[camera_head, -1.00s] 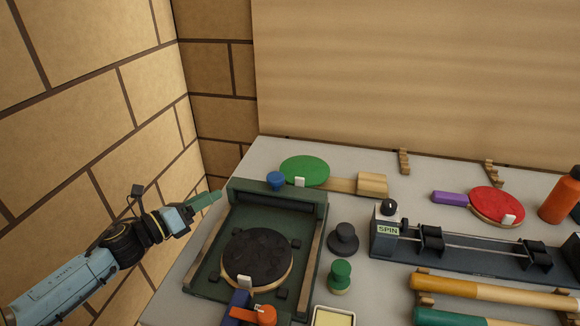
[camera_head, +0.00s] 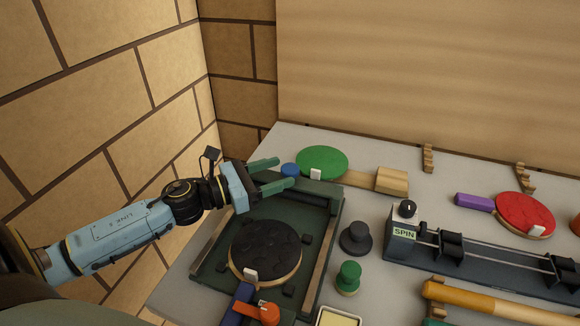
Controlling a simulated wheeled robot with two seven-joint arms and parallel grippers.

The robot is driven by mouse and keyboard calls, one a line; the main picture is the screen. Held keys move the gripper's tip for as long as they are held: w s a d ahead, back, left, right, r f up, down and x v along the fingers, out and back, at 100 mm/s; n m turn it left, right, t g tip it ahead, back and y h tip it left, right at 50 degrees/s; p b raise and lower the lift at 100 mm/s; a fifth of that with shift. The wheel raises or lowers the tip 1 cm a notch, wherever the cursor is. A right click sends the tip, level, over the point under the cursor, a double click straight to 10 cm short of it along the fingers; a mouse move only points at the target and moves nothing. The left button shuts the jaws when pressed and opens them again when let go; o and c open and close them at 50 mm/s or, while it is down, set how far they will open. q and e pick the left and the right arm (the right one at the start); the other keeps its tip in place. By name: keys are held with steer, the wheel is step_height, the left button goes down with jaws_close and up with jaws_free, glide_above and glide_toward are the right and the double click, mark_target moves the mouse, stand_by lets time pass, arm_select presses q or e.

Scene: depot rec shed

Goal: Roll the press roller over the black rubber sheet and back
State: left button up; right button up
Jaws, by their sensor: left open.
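The black rubber sheet (camera_head: 265,245) lies on a round wooden paddle in a dark green press tray (camera_head: 215,258) with wooden side rails. A dark green crosspiece (camera_head: 318,196) spans the back of the tray, past the sheet; it appears to be the press roller or its housing, but I cannot tell which. A blue knob (camera_head: 290,170) shows at its back left. My left gripper (camera_head: 286,172) is open over the tray's back left corner, its fingertips on either side of the knob in the picture. I cannot tell whether they touch it. My right gripper is out of view.
A green paddle (camera_head: 322,161) lies behind the tray. A black knobbed piece (camera_head: 356,238) and a green one (camera_head: 348,278) stand to its right. The SPIN device (camera_head: 470,255), a red paddle (camera_head: 524,213) and a bat (camera_head: 490,300) are farther right. A brick wall borders the left.

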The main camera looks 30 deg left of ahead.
mark_target(282, 172)
arm_select(q)
steer(key=shift+x, duration=1.95)
steer(key=shift+c, duration=0.5)
jaws_close()
